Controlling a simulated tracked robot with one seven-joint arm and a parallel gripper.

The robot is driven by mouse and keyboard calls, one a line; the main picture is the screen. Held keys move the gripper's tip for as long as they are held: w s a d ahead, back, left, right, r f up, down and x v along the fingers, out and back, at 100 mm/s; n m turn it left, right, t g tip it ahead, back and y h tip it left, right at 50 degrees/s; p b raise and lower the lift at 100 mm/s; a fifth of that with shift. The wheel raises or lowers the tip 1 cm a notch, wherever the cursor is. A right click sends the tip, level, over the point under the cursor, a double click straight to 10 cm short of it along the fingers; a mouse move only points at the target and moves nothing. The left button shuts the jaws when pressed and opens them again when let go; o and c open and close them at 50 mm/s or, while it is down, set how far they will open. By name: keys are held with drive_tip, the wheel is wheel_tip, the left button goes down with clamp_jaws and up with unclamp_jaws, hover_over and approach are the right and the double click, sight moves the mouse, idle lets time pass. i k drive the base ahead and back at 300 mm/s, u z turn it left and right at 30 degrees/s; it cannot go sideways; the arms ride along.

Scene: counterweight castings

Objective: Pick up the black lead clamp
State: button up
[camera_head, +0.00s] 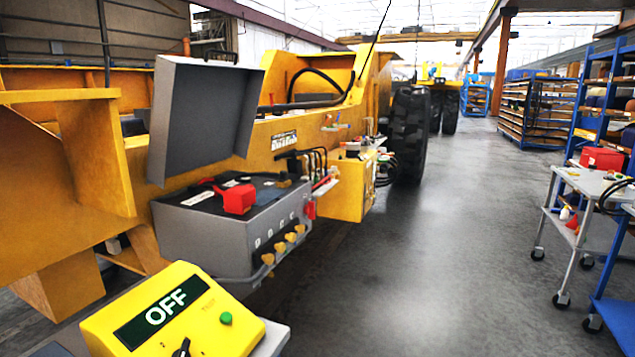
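A grey box (207,232) with its lid (203,118) raised is mounted on the side of the yellow machine. A red block-like piece (238,199) sits on the box's dark top, with a red lead behind it. A small black shape (293,163) shows at the box's back right, close to several black cables. It may be the black lead clamp, but it is too small to tell. My gripper is not in view.
A yellow control panel reading OFF (172,312) stands in front of the box. A yellow housing (350,187) with small items on it is behind. A grey cart (592,184) stands at right. The grey floor (440,255) between is clear.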

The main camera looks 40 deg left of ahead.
sight(280, 183)
drive_tip(key=u, duration=0.05)
drive_tip(key=i, duration=1.85)
drive_tip(key=u, duration=1.2)
drive_tip(key=i, duration=0.75)
drive_tip(key=u, duration=0.55)
drive_tip(key=k, duration=0.5)
drive_tip(key=u, duration=0.2)
drive_tip(key=i, duration=0.55)
drive_tip(key=z, duration=0.1)
